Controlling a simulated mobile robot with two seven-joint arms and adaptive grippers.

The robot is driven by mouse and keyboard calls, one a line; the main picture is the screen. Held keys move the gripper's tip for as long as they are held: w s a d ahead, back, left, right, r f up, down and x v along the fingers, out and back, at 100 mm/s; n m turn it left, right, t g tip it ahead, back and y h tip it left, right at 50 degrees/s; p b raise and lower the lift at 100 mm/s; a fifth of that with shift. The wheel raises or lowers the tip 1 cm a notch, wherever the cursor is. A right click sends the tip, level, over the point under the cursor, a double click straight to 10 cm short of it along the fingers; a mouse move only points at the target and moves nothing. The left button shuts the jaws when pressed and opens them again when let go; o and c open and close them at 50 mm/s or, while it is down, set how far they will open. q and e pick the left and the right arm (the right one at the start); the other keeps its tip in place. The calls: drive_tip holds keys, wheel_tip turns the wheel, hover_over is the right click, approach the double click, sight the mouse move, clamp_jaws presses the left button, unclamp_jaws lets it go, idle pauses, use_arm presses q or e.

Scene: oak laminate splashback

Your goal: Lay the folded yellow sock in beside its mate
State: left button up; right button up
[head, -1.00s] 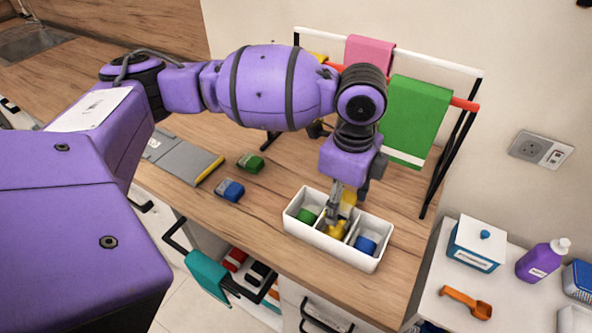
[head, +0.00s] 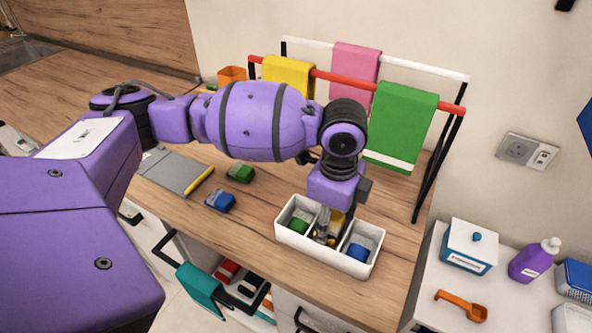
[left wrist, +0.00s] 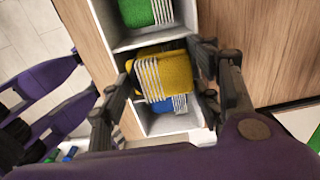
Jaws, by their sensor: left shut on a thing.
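A white tray (head: 300,248) with three compartments stands on the counter. A green folded sock (head: 299,224) is in its left compartment and a blue one (head: 357,251) in its right. My left gripper (head: 326,228) points down at the middle compartment, shut on a folded yellow sock (left wrist: 178,72) with a striped cuff. In the head view yellow shows beside and under the fingers, which partly hide it. The mate is mostly hidden; a yellow strip behind the held sock in the left wrist view may be it. I cannot tell whether the held sock touches the tray floor.
A blue sock (head: 220,200) and a green sock (head: 240,173) lie on the counter left of the tray, near a grey flat case (head: 175,172). A rack with hanging towels (head: 402,125) stands behind. An open drawer with a teal towel (head: 200,290) is below the front edge.

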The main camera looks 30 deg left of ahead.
use_arm(q)
drive_tip(key=o, duration=0.8)
drive_tip(key=shift+s+f, duration=0.2)
drive_tip(key=shift+f, duration=0.3)
drive_tip(key=shift+s+f, duration=0.15)
drive_tip(key=shift+f, duration=0.3)
drive_tip(key=shift+o, duration=1.3)
drive_tip(key=shift+w, duration=0.3)
use_arm(e)
drive_tip(key=shift+w+f, duration=0.15)
drive_tip(key=shift+f, duration=0.1)
use_arm(q)
drive_tip(key=shift+s+r, duration=0.1)
drive_tip(key=shift+r, duration=0.1)
drive_tip(key=shift+r, duration=0.15)
use_arm(e)
drive_tip(key=shift+s, duration=0.25)
use_arm(q)
wheel_tip(320, 180, up, 19)
drive_tip(key=p, duration=0.2)
use_arm(e)
drive_tip(key=shift+t, duration=0.4)
drive_tip(key=shift+w+r, duration=1.8)
drive_tip(key=shift+r, duration=0.15)
